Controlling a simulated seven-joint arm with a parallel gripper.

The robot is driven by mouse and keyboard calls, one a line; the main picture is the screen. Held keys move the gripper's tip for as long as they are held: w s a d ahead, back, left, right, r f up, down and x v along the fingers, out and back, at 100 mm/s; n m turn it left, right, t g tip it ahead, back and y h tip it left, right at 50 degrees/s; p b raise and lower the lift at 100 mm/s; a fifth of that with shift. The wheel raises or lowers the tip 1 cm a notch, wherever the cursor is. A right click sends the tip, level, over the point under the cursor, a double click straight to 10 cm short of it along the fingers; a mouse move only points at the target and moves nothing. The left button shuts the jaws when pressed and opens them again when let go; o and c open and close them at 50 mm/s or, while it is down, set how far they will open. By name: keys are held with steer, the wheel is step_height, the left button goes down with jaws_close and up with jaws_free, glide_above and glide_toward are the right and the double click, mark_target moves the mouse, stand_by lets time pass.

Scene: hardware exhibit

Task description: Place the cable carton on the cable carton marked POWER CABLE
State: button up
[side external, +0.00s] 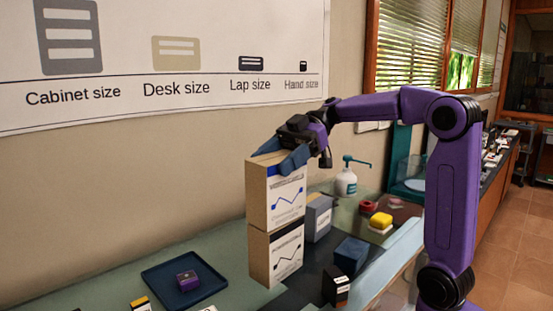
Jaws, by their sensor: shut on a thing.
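A tan and white cable carton (288,200), with a blue zigzag line on its white face, is upright in my gripper (284,155). My gripper comes from above right, with its blue fingers shut on the carton's top. A second tan and white carton (287,256), with a dark zigzag line, stands upright on the counter straight below. The upper carton's bottom meets the lower carton's top in this view, closely lined up; I cannot tell whether a thin gap is left. The print on both cartons is too small to read surely.
A grey-blue box (318,218) stands close behind right of the cartons. A dark blue box (351,255) and a small black box (336,287) are at right. A dark tray (160,290) with a purple item (187,281) lies left. A pump bottle (346,184) stands behind.

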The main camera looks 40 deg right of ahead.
steer(key=shift+f, duration=0.1)
steer(key=o, duration=1.6)
steer(key=shift+d+r, duration=0.25)
steer(key=shift+d, duration=0.05)
steer(key=v, duration=1.1)
steer(key=shift+d, duration=0.2)
